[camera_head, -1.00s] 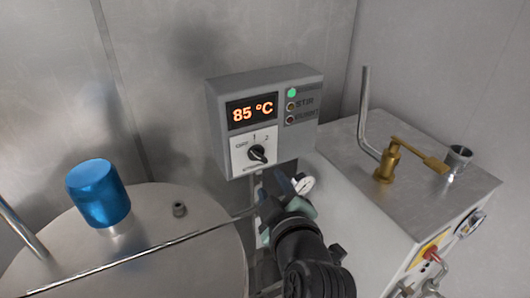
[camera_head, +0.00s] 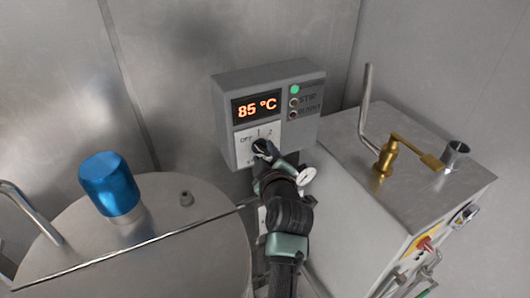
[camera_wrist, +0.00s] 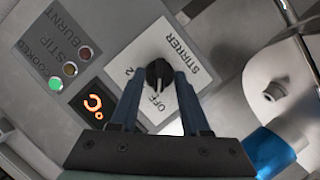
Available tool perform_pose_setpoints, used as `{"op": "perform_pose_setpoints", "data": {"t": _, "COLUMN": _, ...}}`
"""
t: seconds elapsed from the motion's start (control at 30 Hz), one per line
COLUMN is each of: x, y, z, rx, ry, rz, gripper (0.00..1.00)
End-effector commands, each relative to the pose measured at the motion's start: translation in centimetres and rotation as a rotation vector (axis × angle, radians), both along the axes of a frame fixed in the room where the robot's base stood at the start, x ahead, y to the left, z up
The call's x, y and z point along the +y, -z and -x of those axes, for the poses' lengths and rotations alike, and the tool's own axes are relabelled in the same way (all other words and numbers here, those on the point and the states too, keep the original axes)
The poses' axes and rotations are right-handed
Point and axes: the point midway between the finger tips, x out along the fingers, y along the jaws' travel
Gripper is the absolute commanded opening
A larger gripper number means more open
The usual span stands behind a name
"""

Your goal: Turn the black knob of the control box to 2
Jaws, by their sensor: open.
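The grey control box (camera_head: 232,88) hangs on the wall in the head view, its display reading 85 °C. Its white dial plate (camera_head: 246,137) shows OFF, 1 and 2. My gripper (camera_wrist: 158,82) is open, with one finger on each side of the knob. I cannot tell whether the fingers touch it. In the head view my gripper (camera_head: 266,158) covers most of the knob.
A steel vessel lid (camera_head: 190,235) with a blue cap (camera_head: 110,184) lies left. A steel cabinet (camera_head: 350,185) with a brass valve (camera_head: 387,155) and small cup (camera_head: 455,154) stands right. The green lamp (camera_wrist: 56,84) is lit.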

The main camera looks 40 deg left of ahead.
Motion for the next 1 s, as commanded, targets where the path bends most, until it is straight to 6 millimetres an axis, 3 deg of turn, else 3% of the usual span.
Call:
{"op": "perform_pose_setpoints", "data": {"t": 0.23, "x": 0.06, "y": 0.0, "z": -0.03, "rx": 0.0, "ry": -0.001, "rz": -0.001, "gripper": 0.46}}
{"op": "perform_pose_setpoints", "data": {"t": 0.5, "x": 0.03, "y": 0.0, "z": -0.03, "rx": 0.0, "ry": 0.0, "rz": 0.0, "gripper": 0.0}}
{"op": "perform_pose_setpoints", "data": {"t": 1.0, "x": -0.01, "y": -0.01, "z": -0.08, "rx": 0.029, "ry": 0.001, "rz": -0.013, "gripper": 0.0}}
